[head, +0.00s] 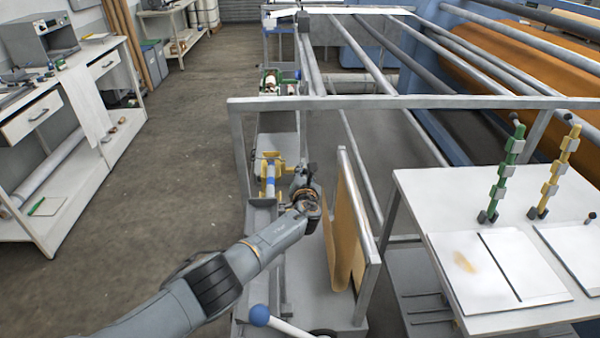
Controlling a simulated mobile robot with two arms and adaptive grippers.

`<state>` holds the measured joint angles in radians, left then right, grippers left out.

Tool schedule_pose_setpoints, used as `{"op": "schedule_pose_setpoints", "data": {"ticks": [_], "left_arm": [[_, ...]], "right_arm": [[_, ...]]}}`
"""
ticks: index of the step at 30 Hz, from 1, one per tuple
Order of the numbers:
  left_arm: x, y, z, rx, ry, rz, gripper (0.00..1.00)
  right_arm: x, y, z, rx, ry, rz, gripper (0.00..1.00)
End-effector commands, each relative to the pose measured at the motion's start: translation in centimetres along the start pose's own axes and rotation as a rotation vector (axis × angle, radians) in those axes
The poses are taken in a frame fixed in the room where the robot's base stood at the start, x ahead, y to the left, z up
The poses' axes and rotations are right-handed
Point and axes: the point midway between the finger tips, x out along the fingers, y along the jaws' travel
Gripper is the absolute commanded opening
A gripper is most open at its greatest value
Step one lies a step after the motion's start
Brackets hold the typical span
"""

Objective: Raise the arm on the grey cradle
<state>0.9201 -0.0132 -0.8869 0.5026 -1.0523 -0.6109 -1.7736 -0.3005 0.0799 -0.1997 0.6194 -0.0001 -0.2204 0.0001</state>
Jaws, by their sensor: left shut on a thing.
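My left gripper (306,172) reaches in from the lower left. Its dark fingers are just right of a yellow cradle (270,160) on the grey rail, which holds a roller with a blue band. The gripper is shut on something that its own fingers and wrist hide. A pale lever arm (290,328) with a blue ball knob (260,315) lies low at the bottom edge, apart from the gripper. I cannot tell whether it belongs to the grey cradle, as its base is cut off. My right gripper is not in view.
A green cradle (270,80) with a blue knob stands farther along the rail. Right of the gripper are an upright panel with a hanging tan sheet (345,230) and a white table (420,190). A grey crossbar (400,102) spans beyond. The floor (170,170) at left is clear.

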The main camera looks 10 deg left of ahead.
Motion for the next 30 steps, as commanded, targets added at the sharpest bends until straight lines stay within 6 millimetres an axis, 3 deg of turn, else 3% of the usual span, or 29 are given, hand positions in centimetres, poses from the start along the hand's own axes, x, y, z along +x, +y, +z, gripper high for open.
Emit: {"op": "schedule_pose_setpoints", "data": {"ticks": [1,11,12,15,30], "left_arm": [[-0.32,-0.95,-0.51,-0.011,0.008,-0.016,0.0],[-0.3,-0.9,-0.5,-0.012,0.008,-0.015,0.0],[-0.3,-0.89,-0.51,-0.012,0.008,-0.015,0.21],[-0.27,-0.81,-0.51,-0.01,0.008,-0.013,0.41],[-0.58,-0.42,-0.37,-0.005,0.003,-0.005,0.42]], "right_arm": [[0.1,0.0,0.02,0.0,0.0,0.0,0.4],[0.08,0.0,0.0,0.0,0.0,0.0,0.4],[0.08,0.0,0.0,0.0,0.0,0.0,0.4],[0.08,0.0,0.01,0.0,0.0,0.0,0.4],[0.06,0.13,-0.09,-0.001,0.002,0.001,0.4]]}}
